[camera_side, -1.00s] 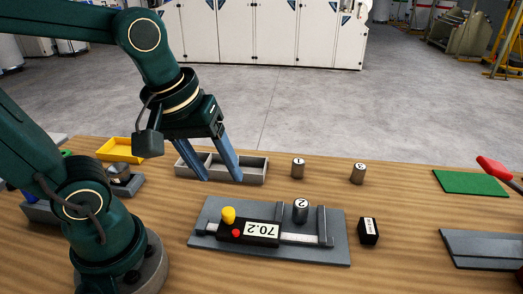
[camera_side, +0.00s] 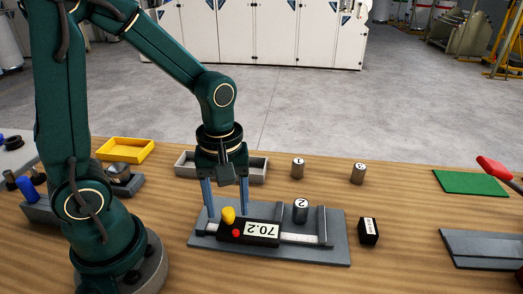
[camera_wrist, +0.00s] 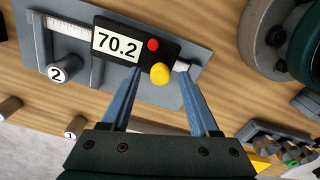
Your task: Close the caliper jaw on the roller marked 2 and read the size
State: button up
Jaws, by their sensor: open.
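The caliper (camera_side: 250,232) lies on a grey plate (camera_side: 330,254), and its display reads 70.2. It has a yellow knob (camera_side: 228,214) and a red button (camera_side: 236,233). Roller 2 (camera_side: 300,211) stands between the caliper's jaws, with a gap to the jaw at the right; the wrist view also shows roller 2 (camera_wrist: 64,70). My gripper (camera_side: 226,212) is open, pointing down at the caliper's left end. In the wrist view its fingers (camera_wrist: 160,75) are on either side of the yellow knob (camera_wrist: 161,73), apart from it.
Roller 1 (camera_side: 298,168) and roller 3 (camera_side: 357,174) stand behind the plate. A small dark block (camera_side: 368,231) stands right of it. A grey divided tray (camera_side: 257,169) and a yellow tray (camera_side: 125,150) are at the back. A green mat (camera_side: 470,182) lies at the right.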

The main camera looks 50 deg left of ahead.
jog(key=shift+f, duration=0.25)
grip_shut()
dwell(1.4)
